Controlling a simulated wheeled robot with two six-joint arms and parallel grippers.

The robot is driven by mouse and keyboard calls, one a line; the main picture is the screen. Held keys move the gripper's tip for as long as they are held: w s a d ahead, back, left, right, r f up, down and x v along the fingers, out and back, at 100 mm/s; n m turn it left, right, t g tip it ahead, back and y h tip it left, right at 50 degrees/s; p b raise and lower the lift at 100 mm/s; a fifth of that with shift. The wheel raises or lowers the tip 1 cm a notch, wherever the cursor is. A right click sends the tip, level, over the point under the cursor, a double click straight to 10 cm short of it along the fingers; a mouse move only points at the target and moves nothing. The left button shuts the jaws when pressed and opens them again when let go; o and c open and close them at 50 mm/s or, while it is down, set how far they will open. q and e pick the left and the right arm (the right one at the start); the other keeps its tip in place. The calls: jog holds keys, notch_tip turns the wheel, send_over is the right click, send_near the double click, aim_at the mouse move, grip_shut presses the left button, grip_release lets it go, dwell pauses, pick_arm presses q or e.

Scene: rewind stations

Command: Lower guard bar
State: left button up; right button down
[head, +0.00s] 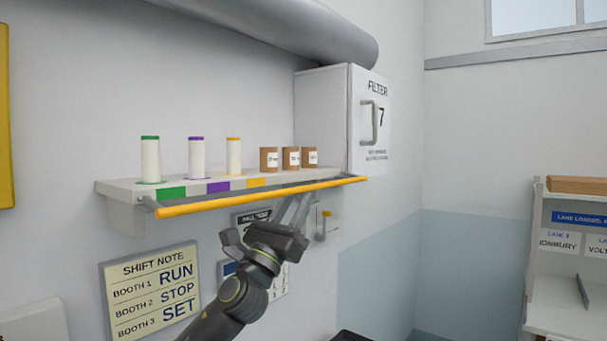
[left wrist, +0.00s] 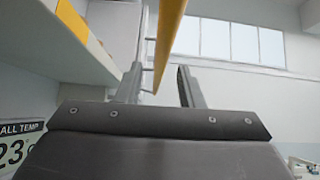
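The yellow guard bar (head: 220,203) runs along the front of the wall shelf (head: 122,192), level with its front lip. My left gripper (head: 298,204) reaches up from below to the right half of the bar, fingers pointing up. In the left wrist view the bar (left wrist: 168,38) shows between the two fingers of my left gripper (left wrist: 158,82). The fingers stand apart, with a gap on each side of the bar. I cannot tell how far the bar sits between them in depth. My right gripper is not in view.
Green, purple and yellow-topped spools (head: 196,158) and small brown boxes (head: 269,159) stand on the shelf. A white filter cabinet (head: 322,115) is at its right end. A shift note sign (head: 150,291) hangs below. A hook with a yellow knob (head: 322,226) hangs right of my gripper.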

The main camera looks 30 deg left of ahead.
aim_at(303, 189)
pick_arm(q)
jog(key=shift+p+x, duration=0.95)
jog(key=shift+x, duration=1.15)
jog(key=shift+f, duration=0.1)
grip_shut()
